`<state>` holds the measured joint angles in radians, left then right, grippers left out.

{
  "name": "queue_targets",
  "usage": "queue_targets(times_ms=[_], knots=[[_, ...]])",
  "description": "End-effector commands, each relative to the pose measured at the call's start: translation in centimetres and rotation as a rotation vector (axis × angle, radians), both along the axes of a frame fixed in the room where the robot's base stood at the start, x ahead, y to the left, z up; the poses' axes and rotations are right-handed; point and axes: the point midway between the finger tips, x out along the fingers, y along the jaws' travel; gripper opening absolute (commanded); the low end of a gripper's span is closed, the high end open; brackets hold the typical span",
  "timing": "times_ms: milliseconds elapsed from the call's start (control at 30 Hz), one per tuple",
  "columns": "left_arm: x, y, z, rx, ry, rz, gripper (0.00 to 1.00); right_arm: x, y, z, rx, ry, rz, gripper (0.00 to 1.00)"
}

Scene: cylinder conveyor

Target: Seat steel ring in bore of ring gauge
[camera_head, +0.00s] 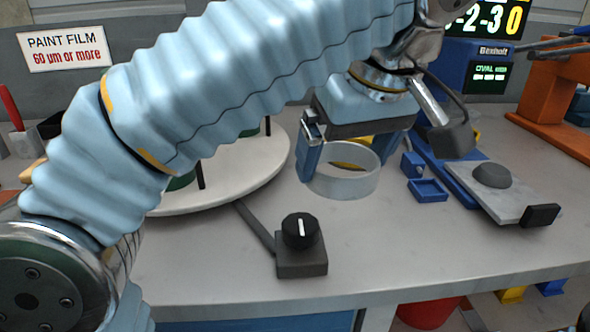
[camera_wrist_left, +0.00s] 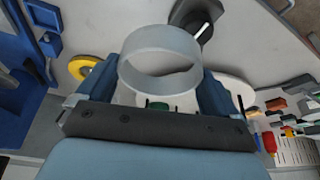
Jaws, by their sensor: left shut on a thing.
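My left gripper (camera_head: 342,166) is shut on the steel ring (camera_head: 341,188), a pale grey, wide, thin-walled ring, with a blue finger at each side. The ring looks roughly upright, its opening facing up, above the grey table. In the left wrist view the ring (camera_wrist_left: 158,62) sits between the fingers of the left gripper (camera_wrist_left: 168,85). A yellow ring-shaped piece, apparently the ring gauge (camera_wrist_left: 85,67), lies beyond it. In the head view the yellow piece is mostly hidden behind the held ring and gripper. My right gripper is not in view.
A white round plate (camera_head: 250,175) with dark posts and green parts stands left. A black-knobbed box (camera_head: 301,261) is near the front edge. A blue measuring stand (camera_head: 440,165) with a grey slab (camera_head: 500,192) is right. An orange frame (camera_head: 555,95) stands farther right.

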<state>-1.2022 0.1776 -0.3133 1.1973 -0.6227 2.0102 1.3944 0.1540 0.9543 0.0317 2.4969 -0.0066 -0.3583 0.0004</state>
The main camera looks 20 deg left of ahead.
Motion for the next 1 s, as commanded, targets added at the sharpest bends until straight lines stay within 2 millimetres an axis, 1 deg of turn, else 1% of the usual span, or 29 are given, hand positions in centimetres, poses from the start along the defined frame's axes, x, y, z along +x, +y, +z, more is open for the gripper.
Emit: queue_targets(times_ms=[33,200,300,333,467,500,600,867,967,1000], knots=[[0.4,0.3,-0.4,0.000,0.002,0.005,0.53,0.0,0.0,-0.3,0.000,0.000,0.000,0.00],[1.8,1.0,-1.1,-0.001,0.003,0.006,0.53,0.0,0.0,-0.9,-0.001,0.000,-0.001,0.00],[4.1,2.1,-2.7,-0.002,0.001,0.009,0.53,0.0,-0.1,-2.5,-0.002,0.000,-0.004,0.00],[4.7,2.5,-2.5,-0.001,0.002,0.006,0.53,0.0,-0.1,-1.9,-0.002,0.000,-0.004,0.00],[7.7,4.0,-3.9,0.001,0.004,0.006,0.53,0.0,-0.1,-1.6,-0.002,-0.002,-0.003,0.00],[8.4,4.3,-4.9,0.001,0.004,0.005,0.53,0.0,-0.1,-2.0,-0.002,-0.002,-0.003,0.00],[9.6,4.9,-6.6,0.001,0.002,0.003,0.53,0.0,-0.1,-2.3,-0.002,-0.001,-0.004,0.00],[11.2,5.7,-8.7,0.000,0.002,0.002,0.53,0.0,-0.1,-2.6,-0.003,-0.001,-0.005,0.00],[12.3,6.3,-10.2,-0.001,0.002,0.004,0.53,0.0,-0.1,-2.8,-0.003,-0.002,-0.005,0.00],[12.2,6.2,-11.2,0.000,0.003,0.000,0.53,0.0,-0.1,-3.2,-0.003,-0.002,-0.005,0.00]])
